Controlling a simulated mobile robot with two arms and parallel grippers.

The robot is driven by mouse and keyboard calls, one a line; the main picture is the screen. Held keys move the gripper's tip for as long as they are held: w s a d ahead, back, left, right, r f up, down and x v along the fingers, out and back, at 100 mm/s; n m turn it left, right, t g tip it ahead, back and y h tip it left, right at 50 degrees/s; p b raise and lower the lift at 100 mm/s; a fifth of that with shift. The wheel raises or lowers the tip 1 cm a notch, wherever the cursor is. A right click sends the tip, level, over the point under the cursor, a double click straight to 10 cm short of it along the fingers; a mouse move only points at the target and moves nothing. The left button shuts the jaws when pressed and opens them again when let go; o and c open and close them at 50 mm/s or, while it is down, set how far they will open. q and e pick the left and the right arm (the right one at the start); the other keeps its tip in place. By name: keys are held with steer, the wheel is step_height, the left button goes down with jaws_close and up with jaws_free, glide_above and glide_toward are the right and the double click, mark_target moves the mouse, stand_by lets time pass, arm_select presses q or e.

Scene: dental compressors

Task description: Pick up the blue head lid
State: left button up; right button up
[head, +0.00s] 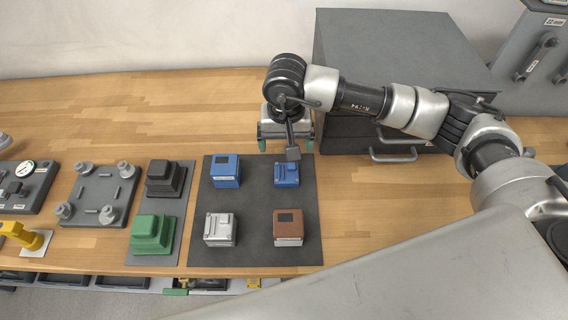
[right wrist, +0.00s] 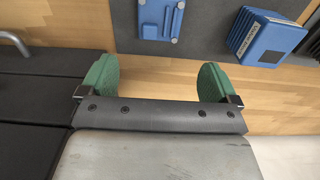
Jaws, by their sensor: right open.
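Two blue parts sit on the dark grey mat (head: 255,215). One is a blue block with a dark square on top (head: 225,170), at the mat's back left; it shows with a white label in the right wrist view (right wrist: 265,38). The other is a blue stepped piece (head: 287,175) at the back right, also in the right wrist view (right wrist: 160,20). I cannot tell for certain which is the head lid. My right gripper (head: 286,147) is open and empty, behind the stepped piece, its green fingers (right wrist: 157,80) apart from it. My left gripper is not in view.
A silver block (head: 220,229) and a brown block (head: 288,228) stand at the mat's front. Green (head: 152,233) and black (head: 165,178) stepped parts are left of it. A dark grey cabinet (head: 395,50) with handles stands behind right. Bare wood lies right of the mat.

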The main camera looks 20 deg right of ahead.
mark_target(286, 166)
steer(key=shift+s+f, duration=0.25)
steer(key=shift+f, duration=0.3)
steer(key=shift+s+f, duration=0.2)
steer(key=shift+f, duration=0.35)
steer(key=shift+w+f+p, duration=0.15)
steer(key=shift+f+p, duration=0.25)
steer(key=shift+f, duration=0.25)
step_height(286, 166, down, 4)
steer(key=shift+r+p, duration=0.2)
steer(key=shift+p, duration=0.65)
steer(key=shift+f, duration=0.65)
steer(key=c, duration=1.1)
steer(key=shift+r, duration=0.1)
